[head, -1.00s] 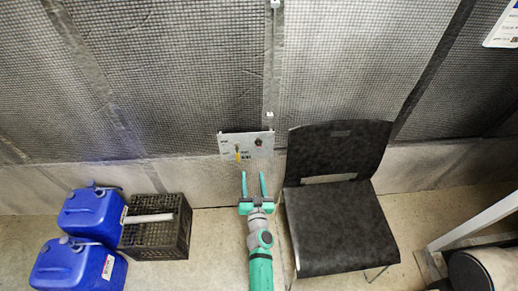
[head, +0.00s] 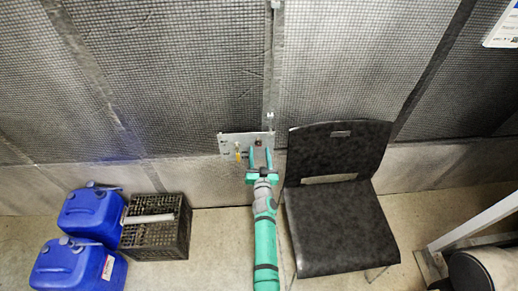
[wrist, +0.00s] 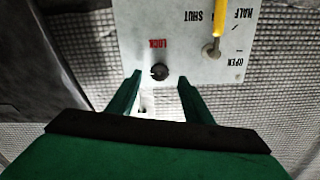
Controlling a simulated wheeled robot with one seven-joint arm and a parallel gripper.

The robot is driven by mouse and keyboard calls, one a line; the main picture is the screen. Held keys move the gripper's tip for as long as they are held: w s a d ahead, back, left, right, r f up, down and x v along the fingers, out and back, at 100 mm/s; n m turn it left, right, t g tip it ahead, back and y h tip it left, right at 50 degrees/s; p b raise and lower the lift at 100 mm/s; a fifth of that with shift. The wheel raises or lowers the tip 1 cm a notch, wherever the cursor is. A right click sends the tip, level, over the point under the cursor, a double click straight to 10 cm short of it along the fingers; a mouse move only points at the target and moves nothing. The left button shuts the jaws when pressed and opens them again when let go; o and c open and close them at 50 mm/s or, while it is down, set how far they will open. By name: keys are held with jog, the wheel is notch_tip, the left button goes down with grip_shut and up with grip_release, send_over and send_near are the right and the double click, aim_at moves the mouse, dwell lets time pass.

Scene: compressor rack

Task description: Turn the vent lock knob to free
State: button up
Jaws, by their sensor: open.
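The vent lock knob (wrist: 159,72) is a small black round knob on a pale panel (wrist: 185,40), beside a red LOCK label (wrist: 158,44). In the wrist view the label appears upside down. My gripper (wrist: 160,88) is open, with its two green fingers on either side of the knob and their tips near the panel. I cannot tell whether the fingers touch the knob. In the head view my gripper (head: 260,158) is at the panel (head: 230,138) on the wall, and its fingers partly hide the knob area.
A yellow lever (wrist: 219,20) with SHUT, HALF and OPEN labels is on the same panel. A black chair (head: 340,225) stands just right of my arm. A black crate (head: 155,235) and blue canisters (head: 80,265) stand at left. Bare floor lies between crate and arm.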

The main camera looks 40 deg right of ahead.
aim_at(259, 142)
jog(key=shift+x, duration=0.95)
jog(key=shift+w+d, duration=0.3)
jog(key=shift+w, duration=0.1)
jog(key=shift+a, duration=0.1)
jog(key=shift+s, duration=0.1)
jog(key=c, duration=1.1)
jog(key=shift+o, duration=0.2)
